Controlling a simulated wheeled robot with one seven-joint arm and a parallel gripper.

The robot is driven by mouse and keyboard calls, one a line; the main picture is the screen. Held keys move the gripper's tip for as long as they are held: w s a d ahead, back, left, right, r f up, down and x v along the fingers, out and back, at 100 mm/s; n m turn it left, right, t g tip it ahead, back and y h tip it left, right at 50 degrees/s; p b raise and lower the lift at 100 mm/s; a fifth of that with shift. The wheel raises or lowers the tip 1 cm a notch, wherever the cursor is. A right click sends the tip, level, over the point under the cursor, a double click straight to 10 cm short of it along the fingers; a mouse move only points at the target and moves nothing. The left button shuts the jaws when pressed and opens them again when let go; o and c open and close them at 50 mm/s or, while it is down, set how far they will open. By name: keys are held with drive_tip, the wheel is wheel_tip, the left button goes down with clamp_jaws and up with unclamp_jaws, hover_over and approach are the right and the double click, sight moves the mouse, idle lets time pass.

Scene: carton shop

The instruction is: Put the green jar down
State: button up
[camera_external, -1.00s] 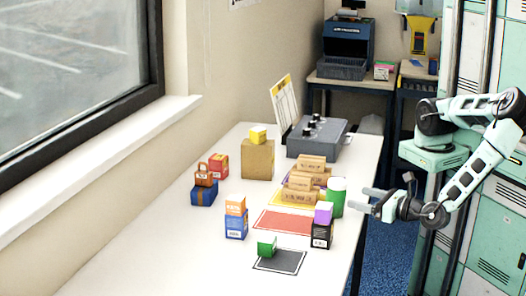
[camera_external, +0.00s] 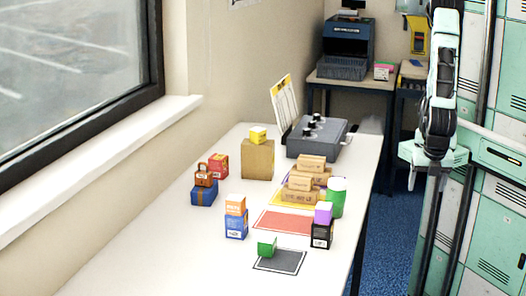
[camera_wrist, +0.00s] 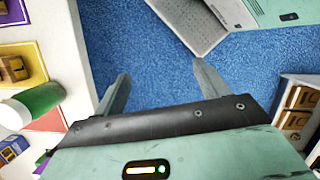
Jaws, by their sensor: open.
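The green jar (camera_external: 336,202) stands upright on the white table near its right edge, beside the small brown cartons. In the wrist view the green jar (camera_wrist: 40,98) shows at the left edge, outside my fingers. My gripper (camera_wrist: 161,72) is open and empty, with blue floor between its fingers. It is apart from the jar. In the external view my arm is folded upright to the right of the table, and I cannot make out the fingers clearly.
Brown cartons (camera_external: 300,183) stand left of the jar. A purple-and-black stack (camera_external: 322,228) stands in front of it. A red mat (camera_external: 285,222) and a dark mat (camera_external: 290,263) lie nearby; a green block (camera_external: 267,246) sits at the dark mat. The front left tabletop is clear.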

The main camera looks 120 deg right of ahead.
drive_tip(key=s+a+r+m+t+y, duration=0.1)
drive_tip(key=s+r+m+y, duration=0.2)
drive_tip(key=r, duration=0.2)
drive_tip(key=shift+a+r+m+t, duration=0.2)
drive_tip(key=shift+a+m+t, duration=0.05)
drive_tip(key=shift+m+t, duration=0.05)
drive_tip(key=shift+r+p, duration=1.2)
